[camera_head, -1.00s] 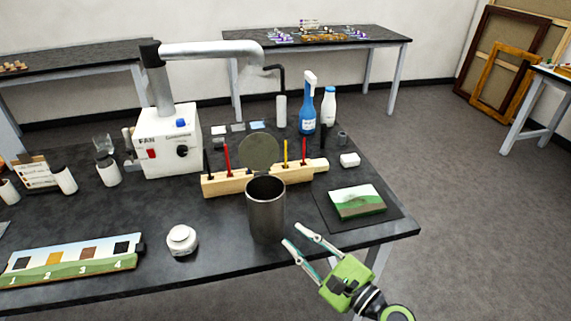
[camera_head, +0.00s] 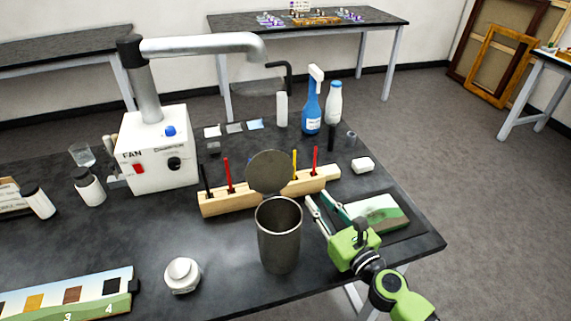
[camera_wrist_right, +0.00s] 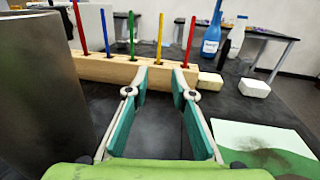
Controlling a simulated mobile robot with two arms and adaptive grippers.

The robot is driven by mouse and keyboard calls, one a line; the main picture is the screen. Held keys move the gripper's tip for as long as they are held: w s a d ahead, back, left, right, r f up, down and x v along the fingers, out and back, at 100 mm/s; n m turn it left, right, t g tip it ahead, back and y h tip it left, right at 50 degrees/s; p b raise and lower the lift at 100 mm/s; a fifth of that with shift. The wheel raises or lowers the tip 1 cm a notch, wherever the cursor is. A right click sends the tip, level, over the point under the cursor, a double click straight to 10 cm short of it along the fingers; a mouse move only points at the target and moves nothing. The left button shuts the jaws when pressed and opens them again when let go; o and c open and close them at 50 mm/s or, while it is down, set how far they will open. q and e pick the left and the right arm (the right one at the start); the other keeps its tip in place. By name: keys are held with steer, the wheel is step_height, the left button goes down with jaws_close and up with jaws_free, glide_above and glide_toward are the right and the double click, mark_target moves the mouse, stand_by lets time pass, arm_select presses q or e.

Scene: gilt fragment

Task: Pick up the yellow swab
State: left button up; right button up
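The yellow swab (camera_head: 294,164) stands upright in a wooden block (camera_head: 224,206) on the dark table. In the right wrist view, the yellow swab (camera_wrist_right: 159,38) rises straight ahead, between the directions of the two fingers. My right gripper (camera_head: 317,197) is open and empty, low over the table in front of the right part of the block. In the wrist view my right gripper's (camera_wrist_right: 160,74) green-padded fingers are apart, their tips close to the block's front, with the swab beyond them. The swab's lower end is hidden in the block. My left gripper is not in view.
A tall metal cup (camera_head: 279,244) stands just left of my right gripper. A green painted panel (camera_head: 385,216) lies to its right. Red swabs (camera_head: 316,160) and others share the block, beside a round grey disc (camera_head: 269,172). A white block (camera_head: 362,165) lies further right.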

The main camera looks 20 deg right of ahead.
steer(key=shift+w+a, duration=0.2)
steer(key=shift+w, duration=0.75)
steer(key=w, duration=0.2)
steer(key=w+p, duration=0.1)
steer(key=shift+w+a+r, duration=0.2)
steer(key=shift+a+r, duration=0.15)
steer(key=shift+w+a+f, duration=0.15)
steer(key=shift+w, duration=0.5)
steer(key=shift+w+a+f, duration=0.1)
steer(key=shift+w, duration=0.5)
steer(key=shift+w+a, duration=0.1)
steer(key=shift+w, duration=0.3)
steer(key=shift+w+a+r, duration=0.1)
steer(key=shift+w+r, duration=0.05)
steer(key=shift+w, duration=0.2)
steer(key=w, duration=0.2)
steer(key=w+a, duration=0.1)
steer(key=w, duration=0.1)
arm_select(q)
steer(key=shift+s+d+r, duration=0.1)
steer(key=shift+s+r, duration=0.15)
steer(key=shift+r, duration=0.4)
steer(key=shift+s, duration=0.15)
arm_select(e)
steer(key=shift+d, duration=0.1)
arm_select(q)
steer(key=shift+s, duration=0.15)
arm_select(e)
jaws_close()
